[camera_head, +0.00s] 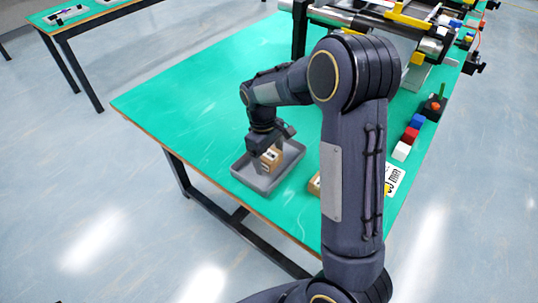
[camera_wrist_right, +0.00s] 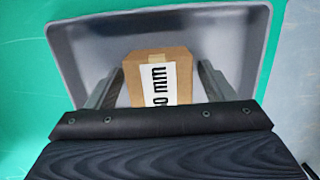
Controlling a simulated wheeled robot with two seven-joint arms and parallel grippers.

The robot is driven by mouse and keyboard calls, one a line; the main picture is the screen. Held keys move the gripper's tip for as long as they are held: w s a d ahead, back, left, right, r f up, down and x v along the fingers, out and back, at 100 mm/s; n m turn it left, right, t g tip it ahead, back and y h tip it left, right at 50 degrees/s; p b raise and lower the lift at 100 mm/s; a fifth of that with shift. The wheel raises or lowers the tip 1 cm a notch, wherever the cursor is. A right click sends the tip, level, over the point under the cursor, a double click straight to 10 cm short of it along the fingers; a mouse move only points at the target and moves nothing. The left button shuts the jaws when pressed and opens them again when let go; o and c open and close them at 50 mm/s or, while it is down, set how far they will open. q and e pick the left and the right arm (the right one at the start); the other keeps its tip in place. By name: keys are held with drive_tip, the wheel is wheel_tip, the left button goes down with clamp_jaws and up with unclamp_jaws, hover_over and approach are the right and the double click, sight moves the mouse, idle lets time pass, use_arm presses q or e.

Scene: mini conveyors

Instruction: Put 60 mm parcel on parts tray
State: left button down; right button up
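The parts tray (camera_head: 240,175) is a shallow grey tray near the table's front left edge. It fills much of the right wrist view (camera_wrist_right: 80,35). A brown cardboard parcel (camera_head: 272,159) is inside the tray, with a white label ending in "0 mm" in the right wrist view (camera_wrist_right: 158,62); the label's first part is hidden. My right gripper (camera_head: 268,157) reaches down into the tray. Its fingers (camera_wrist_right: 159,85) stand on either side of the parcel, with narrow gaps showing. My left gripper is not in view.
Another brown box (camera_head: 314,184) is partly hidden behind my right arm. A printed white card (camera_head: 394,178) lies to its right. White (camera_head: 401,151), red (camera_head: 410,135) and blue (camera_head: 417,121) blocks line the right edge. Conveyor equipment (camera_head: 400,30) stands behind. The left table area is clear.

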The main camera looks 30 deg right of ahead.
drive_tip(key=shift+r, duration=0.1)
wheel_tip(320, 180, up, 11)
drive_tip(key=w, duration=0.2)
drive_tip(key=s+r+m+t+y+p, duration=0.1)
drive_tip(key=s+r+y, duration=0.15)
drive_tip(key=s, duration=0.35)
drive_tip(key=s+a+m+t+y, duration=0.1)
drive_tip(key=s+a+m+t, duration=0.1)
drive_tip(key=s, duration=0.7)
drive_tip(key=s+a+f+m+t+y, duration=0.1)
drive_tip(key=s+a+m+t, duration=0.2)
drive_tip(key=s, duration=0.6)
drive_tip(key=shift+s+a+t, duration=0.15)
drive_tip(key=shift+a+t, duration=0.45)
drive_tip(key=shift+a, duration=0.5)
drive_tip(key=shift+s, duration=0.15)
